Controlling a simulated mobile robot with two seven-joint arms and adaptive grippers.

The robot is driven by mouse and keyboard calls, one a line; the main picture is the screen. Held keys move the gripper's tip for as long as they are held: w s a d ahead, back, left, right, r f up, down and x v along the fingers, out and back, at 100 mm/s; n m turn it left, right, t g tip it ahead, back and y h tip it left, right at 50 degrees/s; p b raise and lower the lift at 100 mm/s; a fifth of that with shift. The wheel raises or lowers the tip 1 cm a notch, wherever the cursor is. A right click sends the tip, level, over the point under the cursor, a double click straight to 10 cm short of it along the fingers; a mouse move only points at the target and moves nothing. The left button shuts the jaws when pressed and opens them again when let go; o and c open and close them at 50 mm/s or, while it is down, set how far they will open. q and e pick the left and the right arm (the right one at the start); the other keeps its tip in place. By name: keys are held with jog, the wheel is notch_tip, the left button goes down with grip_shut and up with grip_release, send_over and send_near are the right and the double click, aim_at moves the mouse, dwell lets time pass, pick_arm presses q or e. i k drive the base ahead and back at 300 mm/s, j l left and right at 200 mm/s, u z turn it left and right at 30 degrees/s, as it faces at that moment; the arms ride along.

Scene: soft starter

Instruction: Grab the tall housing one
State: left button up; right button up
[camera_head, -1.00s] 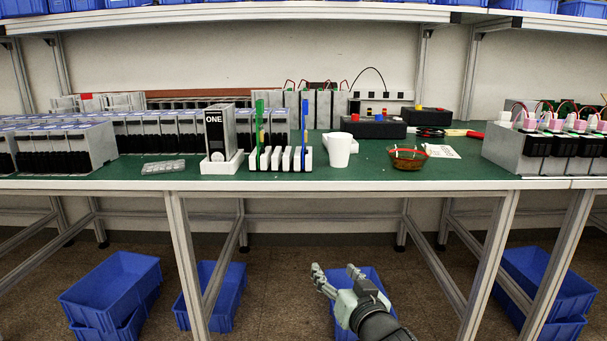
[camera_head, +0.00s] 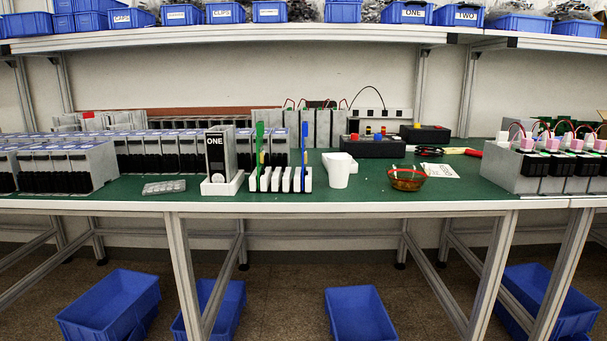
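A tall grey and black housing (camera_head: 216,155) marked "ONE" stands upright in a white holder (camera_head: 221,186) on the green-topped bench, left of centre. A blue bin (camera_head: 415,12) labelled "ONE" stands on the shelf above, towards the right, and its contents are hard to make out. Neither of my grippers shows in the head view now.
Right of the holder stand a white slotted rack (camera_head: 280,181) with green and blue tools, a white cup (camera_head: 338,170) and a brown bowl (camera_head: 407,180). A flat grey tray (camera_head: 164,187) lies left of it. Grey units (camera_head: 66,168) fill the left. Blue bins (camera_head: 361,315) are on the floor.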

aim_at(220, 142)
jog(key=j+z, duration=0.25)
jog(key=j, duration=0.4)
jog(key=j+z, duration=0.25)
jog(key=j, duration=0.4)
jog(key=z, duration=0.55)
jog(key=j+z, duration=1)
jog(key=j, duration=0.3)
jog(key=k+j+z, duration=0.1)
jog(key=j, duration=0.3)
jog(key=k+j, duration=0.1)
jog(key=j, duration=0.25)
jog(key=z, duration=0.05)
